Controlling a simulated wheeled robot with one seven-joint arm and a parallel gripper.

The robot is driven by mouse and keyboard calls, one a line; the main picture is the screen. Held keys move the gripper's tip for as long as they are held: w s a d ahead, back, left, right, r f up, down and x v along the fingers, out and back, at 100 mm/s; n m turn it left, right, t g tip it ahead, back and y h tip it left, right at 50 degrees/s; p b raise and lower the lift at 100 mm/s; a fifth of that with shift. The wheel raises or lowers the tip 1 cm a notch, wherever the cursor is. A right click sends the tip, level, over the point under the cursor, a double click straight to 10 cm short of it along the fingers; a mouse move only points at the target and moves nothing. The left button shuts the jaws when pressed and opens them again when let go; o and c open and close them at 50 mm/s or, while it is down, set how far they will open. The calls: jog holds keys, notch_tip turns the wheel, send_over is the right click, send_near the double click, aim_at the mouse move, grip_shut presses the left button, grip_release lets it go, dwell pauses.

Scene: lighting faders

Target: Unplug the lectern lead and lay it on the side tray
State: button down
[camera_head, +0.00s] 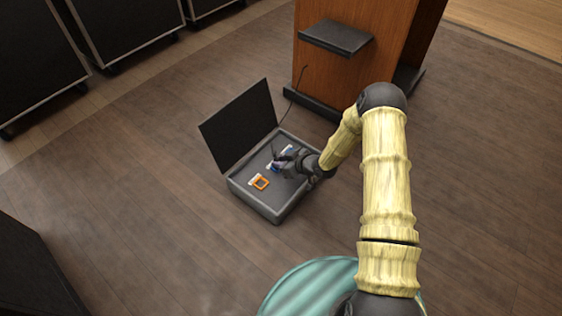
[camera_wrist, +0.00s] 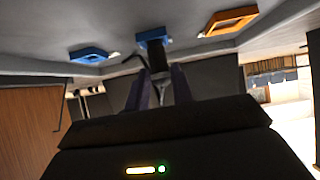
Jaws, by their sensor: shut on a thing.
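My gripper (camera_head: 283,162) reaches down into the open floor box (camera_head: 262,209). In the wrist view its two fingers (camera_wrist: 161,80) are shut on a dark plug (camera_wrist: 155,61), which I take to be the lectern lead's. The plug is at the middle blue-framed socket (camera_wrist: 152,37); I cannot tell how deep it sits. The thin dark lead (camera_head: 290,98) runs from the lectern (camera_head: 343,78) down behind the box. A dark flat ledge (camera_head: 335,38), apparently the side tray, juts from the lectern and looks empty.
An orange-framed socket (camera_head: 260,182) and another blue-framed socket (camera_wrist: 90,55) flank the middle one. The box lid (camera_head: 240,120) stands open at the back left. Black cases (camera_head: 125,30) stand at the upper left. The wooden floor (camera_head: 150,220) around the box is clear.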

jog(key=shift+r+p, duration=1.95)
jog(key=shift+r, duration=0.3)
jog(key=s+d+r+m+t+h+p, duration=0.1)
jog(key=d+r+m+h+p, duration=0.2)
jog(key=d+r+p, duration=0.2)
jog(key=d+r+m+t+h+p, duration=0.2)
jog(key=d+r+m+h+p, duration=0.1)
jog(key=r+p, duration=0.7)
jog(key=s+d+r+m+t+h+p, duration=0.1)
jog(key=d+r+m+p, duration=0.3)
jog(key=d+r+p, duration=0.4)
notch_tip(320, 180, up, 5)
jog(key=shift+s+r+h+p, duration=0.1)
jog(key=shift+s+h+p, duration=0.2)
jog(key=shift+h, duration=0.6)
jog(key=shift+a, duration=0.15)
